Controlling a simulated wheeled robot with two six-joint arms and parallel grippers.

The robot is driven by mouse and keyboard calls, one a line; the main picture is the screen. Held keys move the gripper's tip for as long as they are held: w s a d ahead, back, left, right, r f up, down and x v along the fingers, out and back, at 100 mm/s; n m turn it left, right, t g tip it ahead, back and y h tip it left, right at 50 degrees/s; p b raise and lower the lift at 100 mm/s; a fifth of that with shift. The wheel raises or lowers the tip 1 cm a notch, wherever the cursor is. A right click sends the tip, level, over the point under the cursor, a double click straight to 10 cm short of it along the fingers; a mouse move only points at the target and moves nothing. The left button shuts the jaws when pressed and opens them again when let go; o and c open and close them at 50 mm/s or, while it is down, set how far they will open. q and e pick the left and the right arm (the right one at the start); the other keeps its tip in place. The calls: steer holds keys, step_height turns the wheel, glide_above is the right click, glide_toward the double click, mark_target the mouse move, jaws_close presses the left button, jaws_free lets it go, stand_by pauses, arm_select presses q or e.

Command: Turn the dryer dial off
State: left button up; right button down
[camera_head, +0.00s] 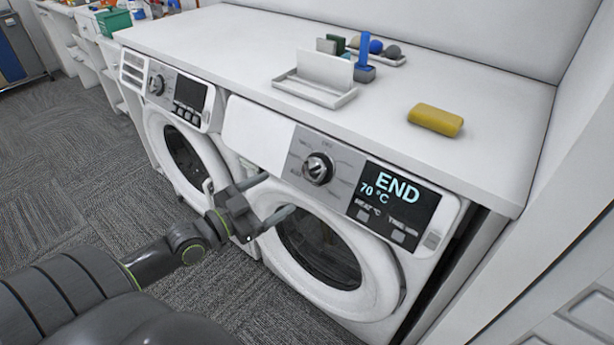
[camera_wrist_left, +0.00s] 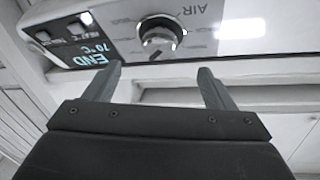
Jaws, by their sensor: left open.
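The dryer (camera_head: 330,240) is the right-hand white machine, with a round door. Its dial (camera_head: 318,168) is a dark and silver knob on a grey panel. The dryer display (camera_head: 394,193) reads END and 70 °C. My left gripper (camera_head: 278,196) is open and empty, in front of the dryer's upper left, below and left of the dial, apart from it. In the left wrist view the dial (camera_wrist_left: 159,36) sits ahead, beyond the gap between the two open fingers (camera_wrist_left: 158,78), with the display (camera_wrist_left: 92,52) to its left. My right gripper is not in view.
A second white machine (camera_head: 178,125) with its own dial stands to the left. The white counter (camera_head: 225,45) above holds a yellow block (camera_head: 435,119), a white holder (camera_head: 318,78) and small coloured items. A white wall or cabinet stands at the right. Grey carpet (camera_head: 60,200) lies open in front.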

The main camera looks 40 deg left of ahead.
mark_target(311, 176)
arm_select(q)
steer(key=x, duration=1)
steer(key=shift+c, duration=0.5)
steer(key=c, duration=0.9)
steer(key=shift+d+r+n+p, duration=0.1)
steer(key=shift+r+n+p, duration=0.05)
steer(key=shift+n+p, duration=0.3)
steer(key=n+y+p, duration=0.1)
steer(key=n+p, duration=0.1)
steer(key=n+y+p, duration=0.1)
steer(key=n+p, duration=0.1)
steer(key=p, duration=0.1)
steer(key=shift+d+r+n+t+y, duration=0.1)
steer(key=shift+d+n+t+y, duration=0.1)
steer(key=shift+n+t+y, duration=0.15)
steer(key=shift+n+y+p, duration=0.45)
steer(key=shift+n+p, duration=0.15)
steer(key=shift+p, duration=0.3)
steer(key=n+p, duration=0.1)
steer(key=p, duration=0.1)
steer(key=n+y+p, duration=0.1)
steer(key=p, duration=0.1)
steer(key=shift+d+n+y, duration=0.2)
steer(key=shift+n+y, duration=0.1)
steer(key=shift+n, duration=0.1)
steer(key=shift+n+y+p, duration=0.6)
steer(key=shift+n+p, duration=0.7)
steer(key=shift+p, duration=0.6)
